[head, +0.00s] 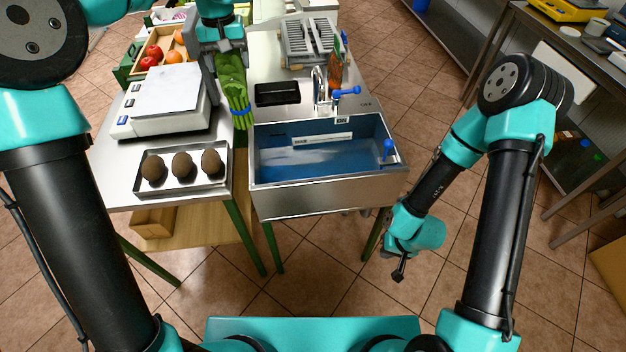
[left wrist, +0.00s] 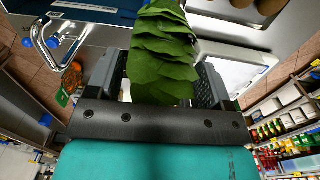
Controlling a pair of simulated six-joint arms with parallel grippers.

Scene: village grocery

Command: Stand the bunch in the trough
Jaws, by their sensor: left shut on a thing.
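A green leafy bunch (head: 235,90) with a blue band low on its stems hangs from my left gripper (head: 222,62), stems downward, in the head view. It is just left of the trough and beside the white scale. In the left wrist view my left gripper (left wrist: 160,88) is shut on the bunch (left wrist: 162,55), whose leaves fill the space between the fingers. The trough (head: 325,202) is a steel basin with a blue inside and what looks like shallow water. My right gripper (head: 399,270) hangs low right of the trough, over the floor; its fingers are too small to judge.
A tap (head: 320,88) with a blue lever stands behind the trough, beside a black tray (head: 277,93). A white scale (head: 165,100) and a steel tray (head: 182,186) with three brown round items are on the left table. A spray bottle (head: 336,65) stands behind the tap.

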